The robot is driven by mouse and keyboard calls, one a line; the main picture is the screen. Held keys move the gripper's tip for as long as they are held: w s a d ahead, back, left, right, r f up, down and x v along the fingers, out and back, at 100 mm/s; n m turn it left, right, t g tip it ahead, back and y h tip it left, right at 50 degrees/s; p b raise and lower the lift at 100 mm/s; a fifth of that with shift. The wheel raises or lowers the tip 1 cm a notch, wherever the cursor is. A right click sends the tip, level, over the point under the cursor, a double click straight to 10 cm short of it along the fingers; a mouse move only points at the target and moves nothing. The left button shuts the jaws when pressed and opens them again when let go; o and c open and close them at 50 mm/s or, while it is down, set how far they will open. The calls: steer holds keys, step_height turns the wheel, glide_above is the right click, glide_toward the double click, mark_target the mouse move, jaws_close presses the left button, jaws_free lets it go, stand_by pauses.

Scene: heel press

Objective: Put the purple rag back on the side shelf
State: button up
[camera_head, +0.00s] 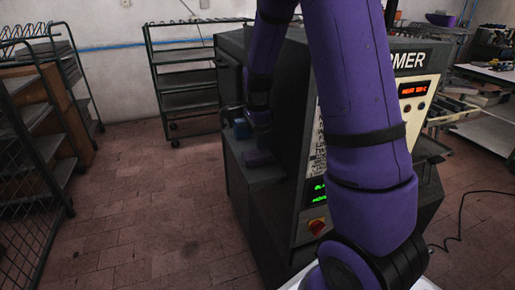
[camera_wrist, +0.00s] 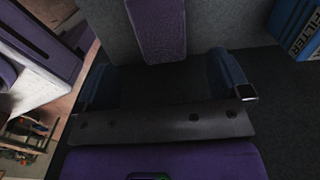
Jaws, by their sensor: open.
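The purple rag (camera_wrist: 157,28) shows in the wrist view as a flat purple strip at the top centre, beyond my fingers. My gripper (camera_wrist: 166,78) is open, its two dark blue fingers spread wide to either side of the rag's line. Nothing is seen clamped between them. In the head view my arm reaches down to the side shelf (camera_head: 246,180) on the left of the dark machine. A small purple patch there is too dim to tell rag from hand. Whether the rag touches the shelf cannot be told.
A blue filter box (camera_wrist: 298,27) stands at the upper right of the wrist view; it also shows on the shelf in the head view (camera_head: 241,128). The machine (camera_head: 307,160) rises right beside the shelf. Racks stand left and behind; the tiled floor at left is clear.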

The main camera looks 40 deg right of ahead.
mark_target(257, 154)
steer(key=s+a+r+n+t, duration=0.1)
steer(key=s+a+r+n, duration=0.4)
steer(key=r, duration=0.4)
steer(key=s+a+r+n+t, duration=0.25)
steer(key=s+r+n, duration=0.25)
steer(key=s+r, duration=0.25)
steer(key=s+a+r+n+t, duration=0.1)
steer(key=s+a+r+n, duration=0.1)
steer(key=s+n, duration=0.3)
steer(key=s+a+r+n, duration=0.2)
steer(key=s+n, duration=0.4)
steer(key=s, duration=0.3)
steer(key=shift+a+r+t, duration=0.35)
steer(key=shift+a, duration=0.45)
steer(key=shift+c, duration=0.4)
